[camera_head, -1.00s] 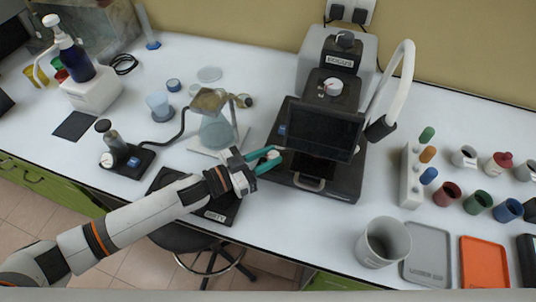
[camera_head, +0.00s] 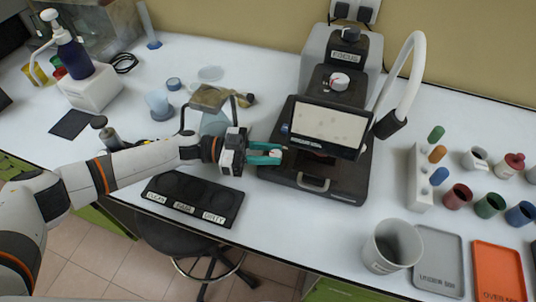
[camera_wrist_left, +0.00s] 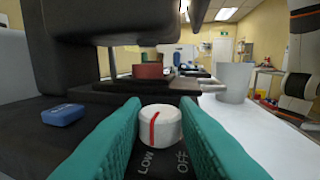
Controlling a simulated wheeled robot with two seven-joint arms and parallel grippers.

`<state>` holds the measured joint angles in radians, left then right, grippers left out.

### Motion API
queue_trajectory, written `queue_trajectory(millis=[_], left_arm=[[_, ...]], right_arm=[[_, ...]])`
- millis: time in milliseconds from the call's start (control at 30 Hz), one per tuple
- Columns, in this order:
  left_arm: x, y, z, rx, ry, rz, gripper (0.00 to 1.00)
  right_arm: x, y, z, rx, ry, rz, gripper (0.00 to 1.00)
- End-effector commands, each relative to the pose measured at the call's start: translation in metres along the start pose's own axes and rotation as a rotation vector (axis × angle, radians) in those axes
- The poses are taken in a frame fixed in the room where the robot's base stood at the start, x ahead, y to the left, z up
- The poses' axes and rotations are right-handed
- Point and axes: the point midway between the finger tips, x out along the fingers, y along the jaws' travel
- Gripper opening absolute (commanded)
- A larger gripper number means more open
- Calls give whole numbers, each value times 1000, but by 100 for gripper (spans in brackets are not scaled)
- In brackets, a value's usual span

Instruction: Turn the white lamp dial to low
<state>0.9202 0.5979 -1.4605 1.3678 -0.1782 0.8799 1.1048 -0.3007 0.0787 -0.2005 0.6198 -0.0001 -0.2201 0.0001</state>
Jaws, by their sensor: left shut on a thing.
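The white lamp dial (camera_wrist_left: 160,126) has a red line and sits low on the black microscope (camera_head: 330,187). In the left wrist view its red line slants toward the word LOW (camera_wrist_left: 146,161); the word OFF (camera_wrist_left: 181,161) is to the right. My left gripper (camera_head: 272,153) is shut on the dial, with one teal finger on each side of it. In the head view only a bit of the dial shows between the fingers. The microscope's screen (camera_head: 328,124) is lit with a pale speckled picture. My right gripper is out of view.
A flask stand (camera_head: 212,97) is behind my left gripper. A black labelled tray (camera_head: 190,196) lies in front of my left arm. A grey beaker (camera_head: 392,245) and colored cups stand at the right.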

Motion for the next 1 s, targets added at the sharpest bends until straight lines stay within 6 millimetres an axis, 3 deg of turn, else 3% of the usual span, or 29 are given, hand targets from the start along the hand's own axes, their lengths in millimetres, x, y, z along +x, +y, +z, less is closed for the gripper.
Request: queue_trajectory(millis=[400,433,533,1000], left_arm=[[1,0,1,0,-2,-6,4],[1,0,1,0,-2,-5,32],[1,0,1,0,-2,-5,48],[0,0,0,0,-1,-5,49]], right_arm=[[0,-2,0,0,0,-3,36],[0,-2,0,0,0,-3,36],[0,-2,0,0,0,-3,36],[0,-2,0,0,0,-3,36]])
